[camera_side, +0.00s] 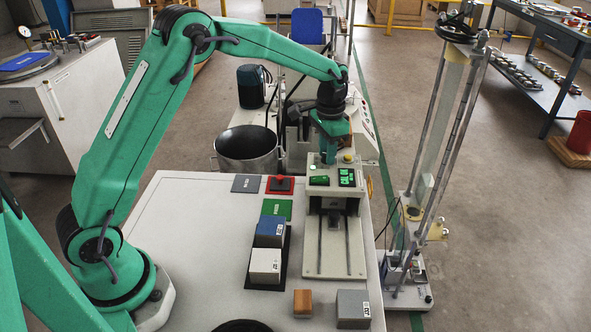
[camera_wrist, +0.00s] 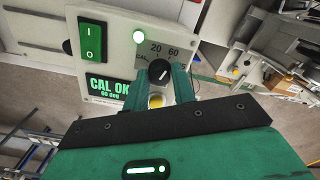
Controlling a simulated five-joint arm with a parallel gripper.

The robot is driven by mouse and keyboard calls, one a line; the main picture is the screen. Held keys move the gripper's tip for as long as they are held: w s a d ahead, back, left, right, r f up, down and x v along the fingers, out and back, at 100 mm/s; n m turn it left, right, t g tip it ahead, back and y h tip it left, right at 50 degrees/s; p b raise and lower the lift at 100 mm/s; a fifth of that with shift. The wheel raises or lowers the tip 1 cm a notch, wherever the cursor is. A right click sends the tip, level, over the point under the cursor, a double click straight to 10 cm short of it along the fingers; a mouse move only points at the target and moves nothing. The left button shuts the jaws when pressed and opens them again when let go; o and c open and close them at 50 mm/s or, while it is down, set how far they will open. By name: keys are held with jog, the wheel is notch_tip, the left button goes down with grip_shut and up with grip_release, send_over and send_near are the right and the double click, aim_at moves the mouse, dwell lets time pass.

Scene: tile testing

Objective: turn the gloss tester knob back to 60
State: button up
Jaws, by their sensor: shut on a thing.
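The gloss tester (camera_side: 312,260) stands at the right of the white table. Its green display (camera_side: 347,177) also shows in the wrist view (camera_wrist: 108,86) and reads "CAL OK", with a smaller line below. The black knob (camera_wrist: 159,73) is on the tester's face, under the printed 20 and 60. Its short white mark leans up and right, seemingly toward 60. My gripper (camera_wrist: 164,78) is shut on the knob, one green finger on each side. In the side view my gripper (camera_side: 329,160) reaches down at the tester's top, and the knob is hidden there.
Left of the tester are a green tile (camera_side: 277,208), a blue block (camera_side: 270,230) and a white block (camera_side: 264,265). A wooden block (camera_side: 303,303) and grey block (camera_side: 353,308) stand in front.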

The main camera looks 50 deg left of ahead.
jog(key=shift+m, duration=0.5)
jog(key=o, duration=1)
jog(key=shift+r, duration=0.15)
notch_tip(320, 180, up, 7)
jog(key=shift+r, duration=0.3)
